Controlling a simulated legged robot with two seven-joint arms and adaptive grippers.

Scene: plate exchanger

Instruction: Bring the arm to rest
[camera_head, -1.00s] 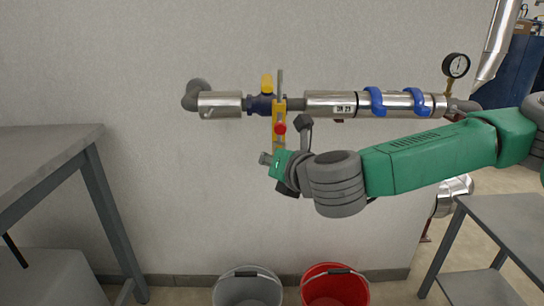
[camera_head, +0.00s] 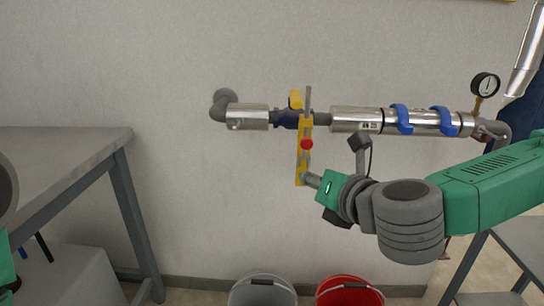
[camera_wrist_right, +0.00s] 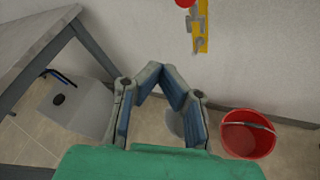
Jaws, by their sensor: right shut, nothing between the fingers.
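My right arm (camera_head: 490,195) comes in from the right in the head view. Its gripper (camera_head: 312,181) is seen from behind, just below and right of a yellow bar (camera_head: 303,165) with a red knob (camera_head: 306,144). In the right wrist view the gripper (camera_wrist_right: 161,78) is shut and empty, its fingers forming a peak. The yellow bar (camera_wrist_right: 201,32) is apart from the fingers there, up and to the right. Parts of my left arm (camera_head: 5,190) show at the left edge; its gripper is not in view.
A grey table (camera_head: 60,145) stands left, another (camera_head: 520,245) right. A grey bucket (camera_head: 262,293) and a red bucket (camera_head: 350,296) stand below.

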